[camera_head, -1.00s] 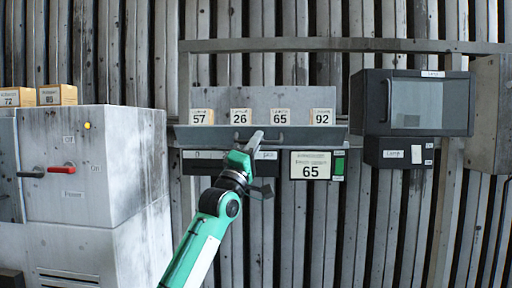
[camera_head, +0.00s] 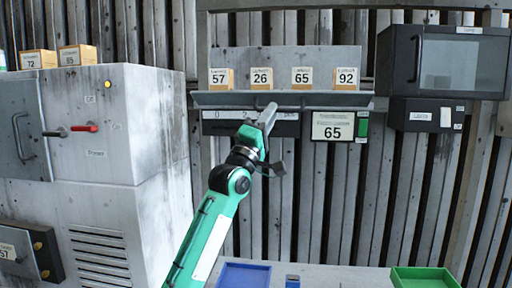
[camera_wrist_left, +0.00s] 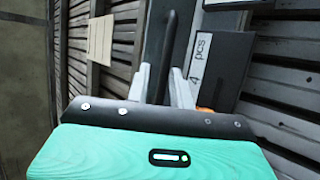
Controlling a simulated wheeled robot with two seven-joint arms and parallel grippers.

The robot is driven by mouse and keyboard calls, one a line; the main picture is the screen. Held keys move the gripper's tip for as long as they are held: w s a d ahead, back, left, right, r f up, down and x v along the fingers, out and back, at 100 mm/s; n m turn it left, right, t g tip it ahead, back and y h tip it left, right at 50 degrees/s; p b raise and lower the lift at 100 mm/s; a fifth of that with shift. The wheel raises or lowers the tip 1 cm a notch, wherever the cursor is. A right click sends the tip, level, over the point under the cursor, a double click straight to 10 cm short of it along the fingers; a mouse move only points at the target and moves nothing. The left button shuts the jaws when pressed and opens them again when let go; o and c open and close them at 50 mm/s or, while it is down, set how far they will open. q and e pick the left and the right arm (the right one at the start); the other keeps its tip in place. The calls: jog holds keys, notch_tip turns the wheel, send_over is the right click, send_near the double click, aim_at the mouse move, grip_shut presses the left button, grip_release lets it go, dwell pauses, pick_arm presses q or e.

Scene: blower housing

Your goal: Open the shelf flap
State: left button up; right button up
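The shelf flap (camera_head: 330,100) is a long grey strip along the front edge of the wall shelf, below several numbered boxes. My left gripper (camera_head: 270,113) is in front of it, near its middle and below the 26 box, with the fingers pointing up. In the left wrist view my left gripper (camera_wrist_left: 162,85) has its two fingers apart, on either side of a dark upright bar (camera_wrist_left: 170,40) that looks like a handle. I cannot tell whether they touch the bar. My right gripper is not in view.
Boxes labelled 57 (camera_head: 221,79), 26 (camera_head: 261,78), 65 (camera_head: 302,78) and 92 (camera_head: 347,81) stand on the shelf. A dark cabinet (camera_head: 443,60) is right, a grey machine (camera_head: 100,130) left. A blue tray (camera_head: 243,275) and green tray (camera_head: 425,278) lie low.

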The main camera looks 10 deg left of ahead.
pick_arm(q)
jog(key=b+v, duration=0.2)
jog(key=v, duration=0.7)
jog(key=shift+s+r+b, duration=0.25)
jog(key=shift+s+b, duration=0.15)
jog(key=shift+a, duration=0.1)
